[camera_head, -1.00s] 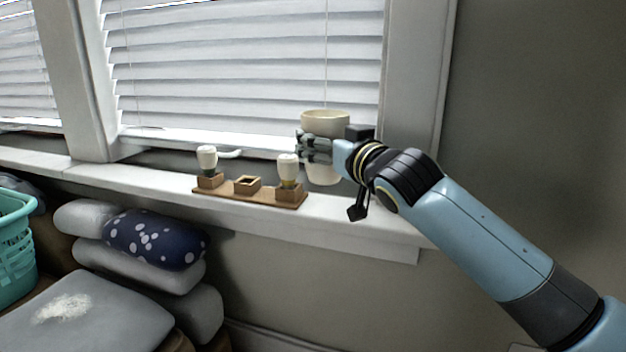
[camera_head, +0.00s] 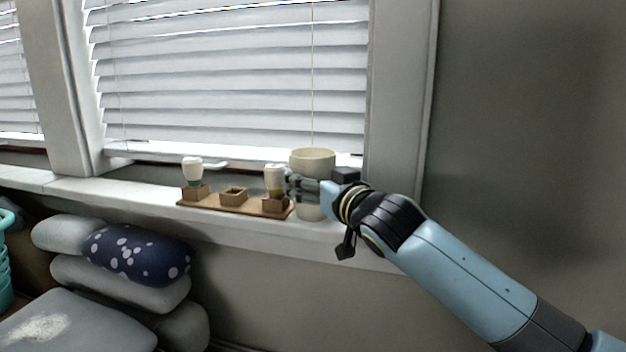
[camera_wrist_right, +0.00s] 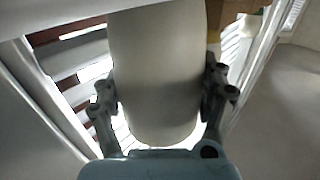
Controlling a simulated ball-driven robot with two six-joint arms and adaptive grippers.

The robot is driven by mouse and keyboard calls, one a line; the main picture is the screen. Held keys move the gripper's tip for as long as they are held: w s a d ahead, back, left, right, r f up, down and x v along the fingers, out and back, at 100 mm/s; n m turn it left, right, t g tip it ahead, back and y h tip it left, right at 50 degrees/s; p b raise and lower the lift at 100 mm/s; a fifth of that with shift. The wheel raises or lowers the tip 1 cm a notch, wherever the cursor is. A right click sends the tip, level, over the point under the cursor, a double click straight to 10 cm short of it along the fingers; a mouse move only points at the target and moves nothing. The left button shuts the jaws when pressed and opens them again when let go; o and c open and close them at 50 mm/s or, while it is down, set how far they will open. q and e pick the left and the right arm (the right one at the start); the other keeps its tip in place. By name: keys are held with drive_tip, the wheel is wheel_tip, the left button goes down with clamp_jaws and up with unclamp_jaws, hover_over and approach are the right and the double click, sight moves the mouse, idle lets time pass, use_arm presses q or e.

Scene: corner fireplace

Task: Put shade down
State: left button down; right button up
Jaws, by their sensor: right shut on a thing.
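The shade (camera_head: 313,160) is a cream, cup-like cylinder at the right end of the white window sill. My right gripper (camera_head: 306,188) is shut around its side. In the right wrist view the shade (camera_wrist_right: 158,75) fills the middle, with a finger of the gripper (camera_wrist_right: 160,100) on each side. The shade looks upright and is at or just above the sill; I cannot tell whether it touches. Its lower front is partly hidden by the gripper. My left gripper is not in view.
A wooden board (camera_head: 215,205) beside the shade bears small square holders, two with white bulbs (camera_head: 193,171) (camera_head: 275,180) and one empty holder (camera_head: 233,196). Blinds (camera_head: 230,80) hang behind. The sill's front edge is close. Stacked cushions (camera_head: 120,270) lie below left.

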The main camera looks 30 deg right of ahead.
drive_tip(key=o, duration=1.3)
drive_tip(key=shift+s, duration=0.15)
drive_tip(key=s, duration=0.3)
drive_tip(key=shift+s+a+p, duration=0.1)
drive_tip(key=shift+a+p, duration=0.05)
drive_tip(key=shift+p, duration=0.25)
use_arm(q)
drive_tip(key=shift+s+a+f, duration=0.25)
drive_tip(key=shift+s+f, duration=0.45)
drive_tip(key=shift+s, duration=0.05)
use_arm(e)
drive_tip(key=s, duration=0.8)
drive_tip(key=shift+s+a, duration=0.25)
drive_tip(key=shift+a, duration=0.1)
